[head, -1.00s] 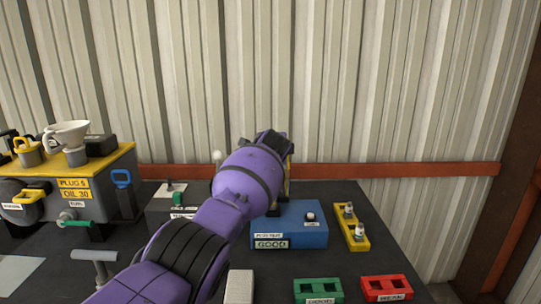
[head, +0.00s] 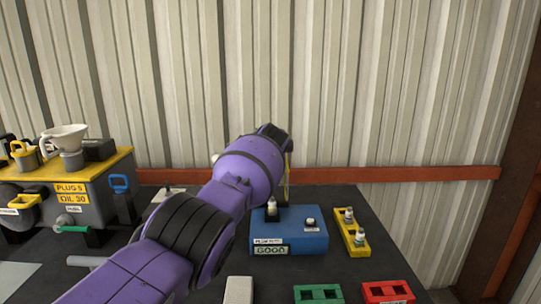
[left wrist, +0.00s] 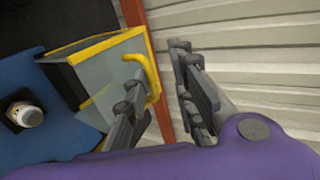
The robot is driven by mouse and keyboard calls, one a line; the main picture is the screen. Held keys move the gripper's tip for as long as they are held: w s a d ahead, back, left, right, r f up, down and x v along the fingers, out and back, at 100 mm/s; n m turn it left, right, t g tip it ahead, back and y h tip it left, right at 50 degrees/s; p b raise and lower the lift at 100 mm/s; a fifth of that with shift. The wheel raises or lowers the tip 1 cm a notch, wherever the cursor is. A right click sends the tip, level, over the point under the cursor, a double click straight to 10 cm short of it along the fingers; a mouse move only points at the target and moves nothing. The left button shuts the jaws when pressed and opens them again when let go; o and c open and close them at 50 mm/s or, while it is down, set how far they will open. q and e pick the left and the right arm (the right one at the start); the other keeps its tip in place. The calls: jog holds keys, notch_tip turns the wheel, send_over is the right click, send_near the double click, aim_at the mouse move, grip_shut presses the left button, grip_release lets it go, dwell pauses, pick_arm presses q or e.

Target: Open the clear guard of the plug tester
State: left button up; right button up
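The plug tester (head: 290,240) is a blue box with a "GOOD" display, right of my left arm in the head view. Its clear guard (left wrist: 105,80), a yellow-edged see-through box, appears raised at the tester's back; in the head view only a thin yellow edge (head: 287,178) shows behind my arm. A white-topped spark plug (head: 271,204) stands uncovered on the tester, also in the left wrist view (left wrist: 27,112). My left gripper (left wrist: 157,62) is open; the guard's yellow handle (left wrist: 152,75) is at its left finger, contact unclear. My right gripper is out of view.
A yellow rack (head: 352,238) with plugs stands right of the tester. Green (head: 318,294) and red (head: 388,293) trays lie in front. A grey-yellow oil station (head: 75,190) is at left. The corrugated wall (head: 400,80) rises close behind.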

pick_arm(q)
jog(key=shift+o, duration=0.3)
jog(key=shift+r, duration=0.45)
jog(key=shift+f, duration=0.2)
jog(key=shift+s+f, duration=0.1)
jog(key=shift+f, duration=0.2)
jog(key=v, duration=1.2)
